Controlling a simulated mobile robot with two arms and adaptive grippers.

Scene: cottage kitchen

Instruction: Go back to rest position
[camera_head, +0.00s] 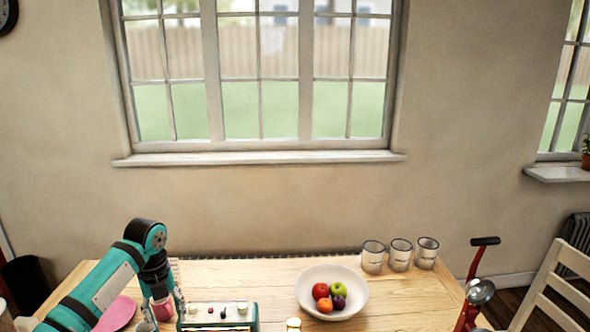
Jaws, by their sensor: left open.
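My left arm comes in from the lower left, teal and black. My left gripper (163,291) points down over the left part of the wooden table (240,273). Its jaws are open, and a reddish-pink mug (162,308) stands right at the fingertips. I cannot tell whether they touch it. Part of the mug is hidden by the gripper. My right gripper is not in view.
A pink plate (118,314) lies left of the mug, partly behind my arm. A teal-and-cream appliance (217,314) stands right of it. A white fruit bowl (303,286), several white canisters (400,254) and a red device with a black handle (476,270) are further right.

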